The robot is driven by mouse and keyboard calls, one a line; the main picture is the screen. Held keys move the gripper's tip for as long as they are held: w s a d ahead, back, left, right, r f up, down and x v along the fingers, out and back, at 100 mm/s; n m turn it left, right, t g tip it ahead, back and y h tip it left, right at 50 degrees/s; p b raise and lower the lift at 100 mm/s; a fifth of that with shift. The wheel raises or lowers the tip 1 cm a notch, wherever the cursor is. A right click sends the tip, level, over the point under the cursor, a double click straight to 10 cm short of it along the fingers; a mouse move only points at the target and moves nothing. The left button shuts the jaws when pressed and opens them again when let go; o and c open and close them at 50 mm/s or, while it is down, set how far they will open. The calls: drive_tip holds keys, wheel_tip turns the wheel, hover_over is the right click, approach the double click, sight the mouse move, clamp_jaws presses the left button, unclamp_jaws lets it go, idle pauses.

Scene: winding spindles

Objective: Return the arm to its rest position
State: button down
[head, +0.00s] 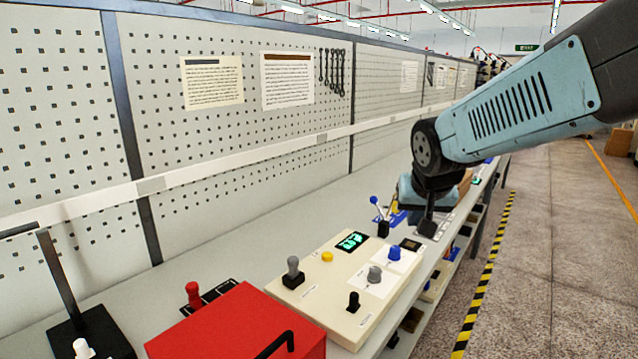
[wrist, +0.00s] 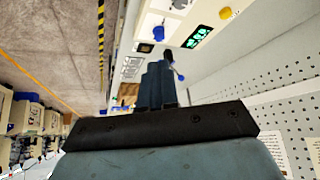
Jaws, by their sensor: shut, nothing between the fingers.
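My arm reaches in from the upper right of the head view, bent at a dark joint above the workbench (head: 235,245). My gripper (head: 427,228) hangs over the bench's right edge, past the far end of the cream control panel (head: 322,318). It is small and partly hidden behind my arm there. In the wrist view its blue fingers (wrist: 160,68) are together, with nothing between them. That view also shows the blue knob (wrist: 158,33), green display (wrist: 197,38) and yellow button (wrist: 226,13) of the panel, apart from the fingers.
A red box (head: 235,325) with a black handle stands at the near end of the bench. A blue-topped lever (head: 376,203) stands close left of my gripper. A pegboard wall (head: 235,140) lines the back. The floor aisle (head: 560,240) at the right is clear.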

drive_tip(key=s+d+r, duration=0.1)
drive_tip(key=s+d, duration=0.1)
drive_tip(key=s, duration=0.5)
drive_tip(key=s+d+r+n+g, duration=0.1)
drive_tip(key=s+d, duration=0.1)
drive_tip(key=s, duration=0.5)
drive_tip(key=shift+s+d+r+y, duration=0.15)
drive_tip(key=shift+s+d+y, duration=0.15)
drive_tip(key=shift+s, duration=0.1)
